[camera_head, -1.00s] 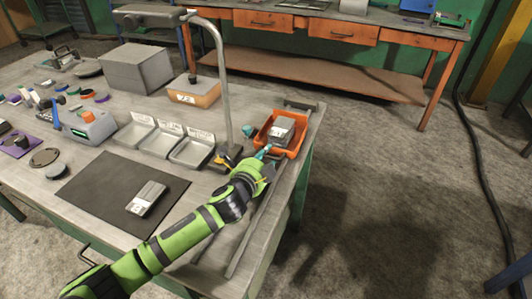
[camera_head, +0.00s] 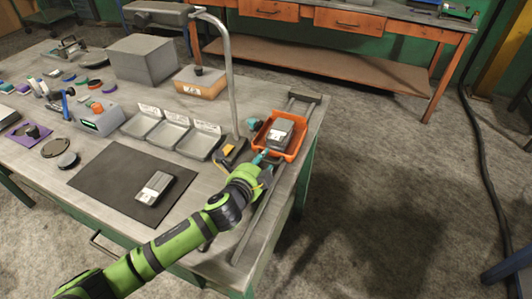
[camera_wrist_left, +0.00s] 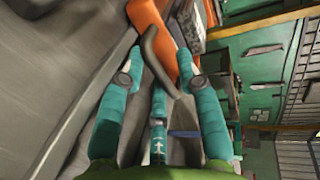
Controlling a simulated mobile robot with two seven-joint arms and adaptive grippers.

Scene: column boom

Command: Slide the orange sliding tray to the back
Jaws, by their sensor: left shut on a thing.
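The orange sliding tray (camera_head: 293,153) sits on two rails (camera_head: 262,212) along the right end of the workbench, with a grey box (camera_head: 279,132) in it. My left gripper (camera_head: 261,157) is at the tray's near side. In the left wrist view, the gripper's teal fingers (camera_wrist_left: 158,85) are on either side of a curved grey handle (camera_wrist_left: 155,62) on the orange tray (camera_wrist_left: 150,18) and are shut on it. The exact contact is partly hidden. My right gripper is out of view.
A bent metal post (camera_head: 234,90) stands close left of the tray, with a black and yellow item (camera_head: 230,151) at its foot. Grey bins (camera_head: 199,144) and a dark mat (camera_head: 100,184) lie further left. Rails show free behind the tray, up to an end bar (camera_head: 305,97).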

